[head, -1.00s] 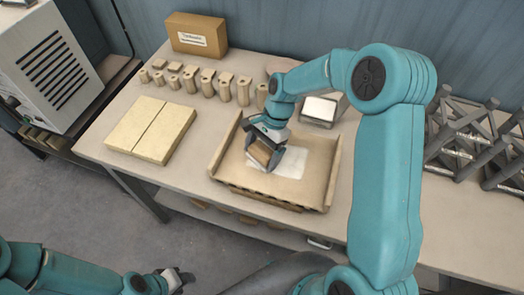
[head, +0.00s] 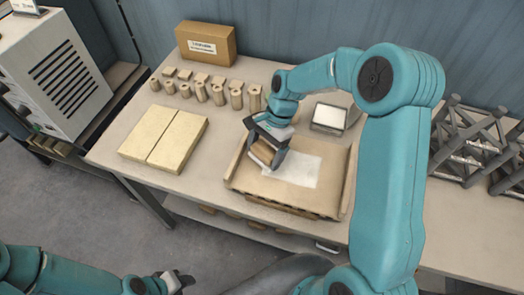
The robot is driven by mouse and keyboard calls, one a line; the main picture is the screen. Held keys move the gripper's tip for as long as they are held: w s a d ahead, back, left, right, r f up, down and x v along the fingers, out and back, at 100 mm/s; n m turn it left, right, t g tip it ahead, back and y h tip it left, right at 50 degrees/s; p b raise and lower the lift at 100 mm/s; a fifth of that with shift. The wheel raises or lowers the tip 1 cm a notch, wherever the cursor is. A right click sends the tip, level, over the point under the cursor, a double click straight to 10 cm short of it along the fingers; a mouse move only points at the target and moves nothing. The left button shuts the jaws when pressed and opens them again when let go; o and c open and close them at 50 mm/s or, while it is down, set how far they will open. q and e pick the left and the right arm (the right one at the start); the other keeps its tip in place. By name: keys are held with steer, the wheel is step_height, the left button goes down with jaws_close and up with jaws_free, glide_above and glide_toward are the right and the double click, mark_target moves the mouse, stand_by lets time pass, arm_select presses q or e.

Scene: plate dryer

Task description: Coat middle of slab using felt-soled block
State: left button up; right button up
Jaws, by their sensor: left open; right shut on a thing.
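A tan slab (head: 325,190) with raised sides lies on the table, with a white patch (head: 297,169) on the middle of its face. My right gripper (head: 266,153) is shut on a small tan-brown block (head: 262,152) over the left part of the slab, beside the patch. The block is tilted. Its felt sole is hard to make out, and I cannot tell whether it touches the slab. My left gripper (head: 180,281) is open and empty, low in front of the table at the bottom left.
A metal tray of white material (head: 329,116) stands behind the slab. Two cream boards (head: 163,138) lie at left. Several wooden pegs (head: 218,94) and a cardboard box (head: 206,43) stand at the back. Dark lattice racks (head: 470,142) stand at right. Bare table lies between boards and slab.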

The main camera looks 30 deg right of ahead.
steer(key=shift+w+r+p, duration=0.25)
steer(key=shift+r+p, duration=0.35)
steer(key=shift+r, duration=0.3)
steer(key=shift+s+r+p, duration=0.25)
steer(key=shift+r+p, duration=0.5)
steer(key=shift+r, duration=0.6)
steer(key=shift+w+a, duration=0.1)
steer(key=shift+w, duration=0.15)
steer(key=shift+s+r, duration=0.1)
steer(key=shift+s, duration=0.1)
steer(key=shift+w, duration=0.2)
